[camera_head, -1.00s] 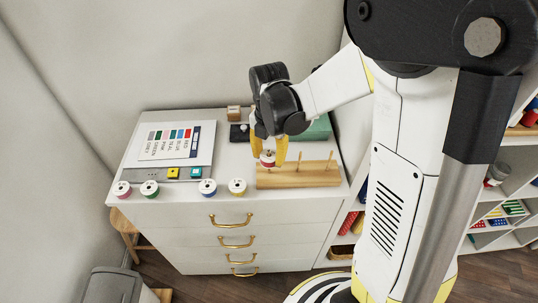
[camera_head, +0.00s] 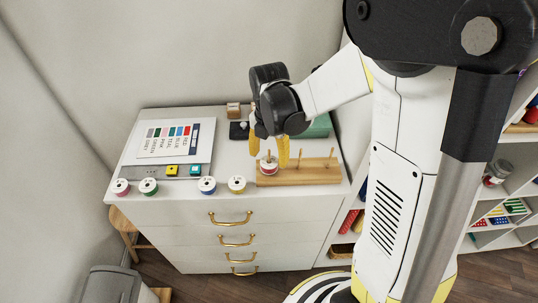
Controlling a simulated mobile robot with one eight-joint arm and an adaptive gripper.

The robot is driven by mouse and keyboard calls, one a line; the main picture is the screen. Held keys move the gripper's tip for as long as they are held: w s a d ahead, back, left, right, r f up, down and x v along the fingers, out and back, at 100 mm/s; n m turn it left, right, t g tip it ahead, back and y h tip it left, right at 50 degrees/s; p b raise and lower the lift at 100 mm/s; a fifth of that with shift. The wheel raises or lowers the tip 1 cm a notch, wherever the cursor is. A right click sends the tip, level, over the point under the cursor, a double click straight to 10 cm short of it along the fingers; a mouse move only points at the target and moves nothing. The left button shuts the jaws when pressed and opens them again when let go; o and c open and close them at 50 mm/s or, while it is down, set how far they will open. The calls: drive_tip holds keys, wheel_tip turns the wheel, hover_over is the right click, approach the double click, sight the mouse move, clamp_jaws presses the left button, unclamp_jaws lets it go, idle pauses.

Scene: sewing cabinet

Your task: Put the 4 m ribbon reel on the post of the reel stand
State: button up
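The wooden reel stand (camera_head: 315,176) lies along the front right of the cabinet top, with several upright posts. A white reel with a red band (camera_head: 269,169) sits around the leftmost post, low by the base, and the post's tip shows above it. Any length mark on the reel is too small to read. My gripper (camera_head: 269,152) points down over this post. Its yellow fingers are spread apart, above and to either side of the reel, and hold nothing.
A green box (camera_head: 319,127) and a small wooden block (camera_head: 233,111) are at the back.

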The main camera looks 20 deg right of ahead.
drive_tip(key=shift+r, duration=0.1)
wheel_tip(320, 180, up, 12)
drive_tip(key=shift+f, duration=0.1)
drive_tip(key=s+f+m+t+b, duration=0.1)
drive_tip(key=s+m+t+b, duration=0.2)
drive_tip(key=m, duration=1)
drive_tip(key=s+f+m+t+b, duration=0.2)
drive_tip(key=s+m+t+b, duration=0.1)
drive_tip(key=s+m, duration=0.6)
drive_tip(key=m+t, duration=0.1)
drive_tip(key=m, duration=0.3)
drive_tip(key=shift+s+f, duration=0.25)
drive_tip(key=shift+s, duration=0.1)
idle(1.1)
